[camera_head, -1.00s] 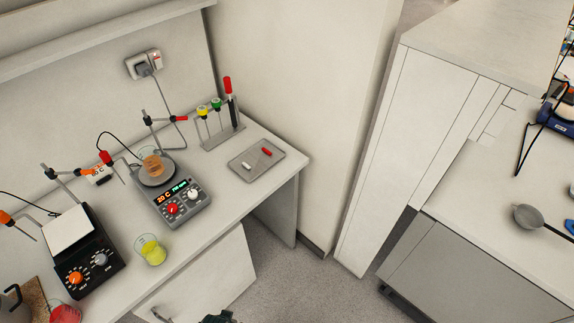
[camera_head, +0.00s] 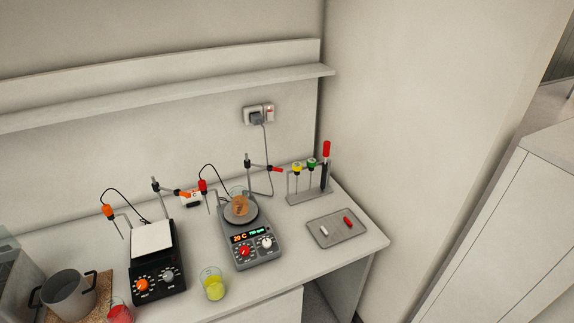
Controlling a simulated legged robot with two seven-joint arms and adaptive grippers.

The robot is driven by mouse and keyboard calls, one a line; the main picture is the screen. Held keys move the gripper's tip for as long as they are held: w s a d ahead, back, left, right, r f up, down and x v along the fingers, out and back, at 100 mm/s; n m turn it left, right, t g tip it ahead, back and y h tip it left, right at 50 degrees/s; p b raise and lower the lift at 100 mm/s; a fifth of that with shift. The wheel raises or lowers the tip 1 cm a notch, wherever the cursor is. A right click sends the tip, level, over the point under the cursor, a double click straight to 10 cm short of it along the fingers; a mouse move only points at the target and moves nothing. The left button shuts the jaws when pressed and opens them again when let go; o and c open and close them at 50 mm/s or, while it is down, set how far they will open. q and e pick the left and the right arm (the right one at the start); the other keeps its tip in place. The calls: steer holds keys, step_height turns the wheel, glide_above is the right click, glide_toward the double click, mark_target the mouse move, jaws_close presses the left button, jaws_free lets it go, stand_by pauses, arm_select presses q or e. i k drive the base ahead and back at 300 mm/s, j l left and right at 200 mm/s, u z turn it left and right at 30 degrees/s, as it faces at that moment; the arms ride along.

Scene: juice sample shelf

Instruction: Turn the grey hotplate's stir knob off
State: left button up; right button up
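The grey hotplate (camera_head: 252,257) stands on the white bench, right of a black hotplate. Its front has a lit display (camera_head: 249,236), a red knob (camera_head: 244,251) on the left and a white knob (camera_head: 267,243) on the right. The knob labels are too small to read. A beaker with orange-brown liquid (camera_head: 239,206) stands on its round plate. Neither of my grippers is in view.
A black hotplate (camera_head: 172,287) with a white top is to the left, by a steel pot (camera_head: 68,296). A beaker of yellow liquid (camera_head: 213,284) stands in front of the gap between the hotplates. A tray (camera_head: 324,240) and tube rack (camera_head: 309,197) are to the right. A shelf (camera_head: 200,88) runs above.

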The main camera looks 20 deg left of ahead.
mark_target(267, 242)
steer(key=u, duration=1.2)
